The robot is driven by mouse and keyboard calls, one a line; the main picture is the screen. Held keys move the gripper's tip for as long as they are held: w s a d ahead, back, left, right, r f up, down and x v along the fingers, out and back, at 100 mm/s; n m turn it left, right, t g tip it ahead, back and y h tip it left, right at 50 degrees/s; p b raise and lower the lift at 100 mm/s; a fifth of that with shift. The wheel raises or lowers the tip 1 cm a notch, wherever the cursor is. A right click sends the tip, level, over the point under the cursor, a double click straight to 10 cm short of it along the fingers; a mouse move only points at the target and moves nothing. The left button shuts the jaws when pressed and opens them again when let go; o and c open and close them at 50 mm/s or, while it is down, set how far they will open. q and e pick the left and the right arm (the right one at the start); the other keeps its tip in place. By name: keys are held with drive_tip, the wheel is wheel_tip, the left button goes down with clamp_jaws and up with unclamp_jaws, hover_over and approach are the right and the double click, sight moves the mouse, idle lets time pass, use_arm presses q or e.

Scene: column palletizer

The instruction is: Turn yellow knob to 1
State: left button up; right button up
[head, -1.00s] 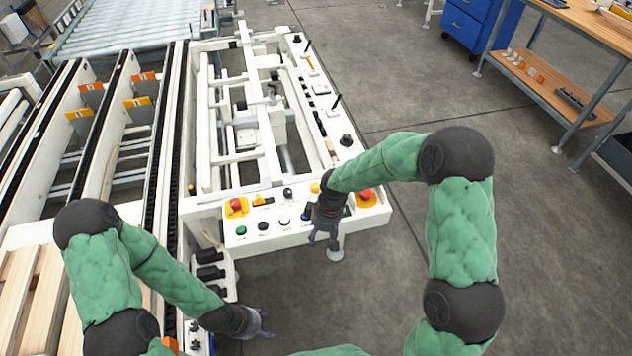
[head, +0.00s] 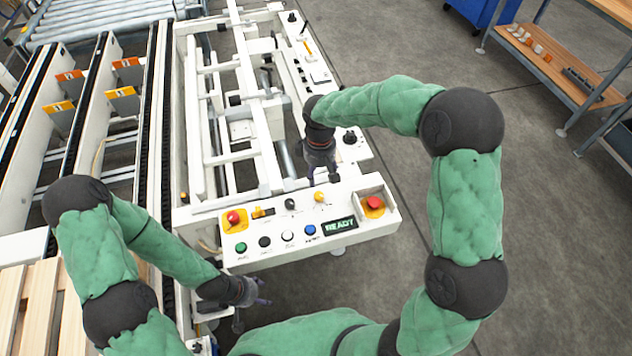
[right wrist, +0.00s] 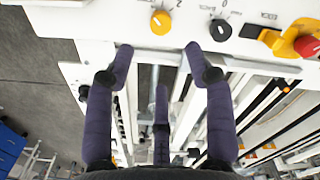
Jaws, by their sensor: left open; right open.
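The yellow knob (head: 319,197) is on the white control panel (head: 358,240), right of a black knob (head: 290,204). In the right wrist view the yellow knob (right wrist: 160,22) is just beyond the fingertips, centred between them. Its pointer direction and position marks cannot be read clearly. My right gripper (head: 322,176) is open and points down behind the yellow knob. In the right wrist view its spread fingers (right wrist: 158,54) hold nothing and appear apart from the knob. My left gripper (head: 260,293) is open and empty, low at the panel's left front.
Red stop buttons (head: 233,217) (head: 374,203) sit at both panel ends. Green (head: 241,247), black, white and blue buttons line the front, beside a READY display (head: 340,225). White machine frames lie behind.

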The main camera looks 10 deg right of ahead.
sight(319, 195)
drive_tip(key=f+b, duration=0.1)
drive_tip(key=f, duration=0.2)
drive_tip(key=f+b, duration=0.1)
drive_tip(key=f, duration=0.3)
drive_tip(key=f+b, duration=0.1)
drive_tip(key=f, duration=0.2)
drive_tip(key=shift+s+f, duration=0.2)
drive_tip(key=shift+s, duration=0.05)
clamp_jaws()
